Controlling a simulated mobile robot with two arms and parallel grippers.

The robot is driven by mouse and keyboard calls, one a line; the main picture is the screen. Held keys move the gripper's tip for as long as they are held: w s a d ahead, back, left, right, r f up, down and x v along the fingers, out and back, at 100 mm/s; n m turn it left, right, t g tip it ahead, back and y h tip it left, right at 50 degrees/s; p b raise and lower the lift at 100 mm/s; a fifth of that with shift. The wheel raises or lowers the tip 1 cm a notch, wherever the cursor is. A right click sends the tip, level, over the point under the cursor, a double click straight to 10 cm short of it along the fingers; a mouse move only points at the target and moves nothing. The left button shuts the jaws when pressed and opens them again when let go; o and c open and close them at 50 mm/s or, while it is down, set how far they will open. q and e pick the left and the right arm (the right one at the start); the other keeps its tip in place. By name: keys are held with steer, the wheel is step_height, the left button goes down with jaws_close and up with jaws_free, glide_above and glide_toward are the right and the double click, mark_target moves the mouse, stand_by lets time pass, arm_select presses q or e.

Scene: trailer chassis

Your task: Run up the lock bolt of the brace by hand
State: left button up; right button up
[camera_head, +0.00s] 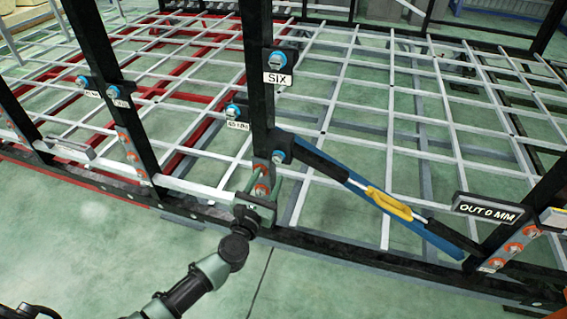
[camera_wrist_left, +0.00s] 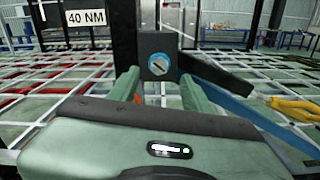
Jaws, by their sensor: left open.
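The brace (camera_head: 345,180) is a dark and blue bar with a yellow handle (camera_head: 388,203), slanting down to the right from the black post. At its upper end is a dark block with the lock bolt (camera_head: 278,157), a grey head in a blue ring. In the left wrist view the lock bolt (camera_wrist_left: 158,64) faces me, just beyond and above the gap between the fingers. My left gripper (camera_head: 264,181) is open and empty in front of the post, just below the bolt. Its green fingers also show in the wrist view (camera_wrist_left: 160,90), apart from the bolt. My right gripper is not in view.
Other blue-ringed bolts sit on the post by the "SIX" label (camera_head: 277,78) and a smaller label (camera_head: 237,126). Orange-ringed bolts (camera_head: 513,247) and an "OUT 0 MM" display (camera_head: 487,209) are at the right. The black lower rail (camera_head: 350,252) runs along the front. Green floor lies clear before it.

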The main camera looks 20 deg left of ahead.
mark_target(277, 160)
arm_select(q)
steer(key=w, duration=0.7)
steer(key=shift+f, duration=0.1)
jaws_close()
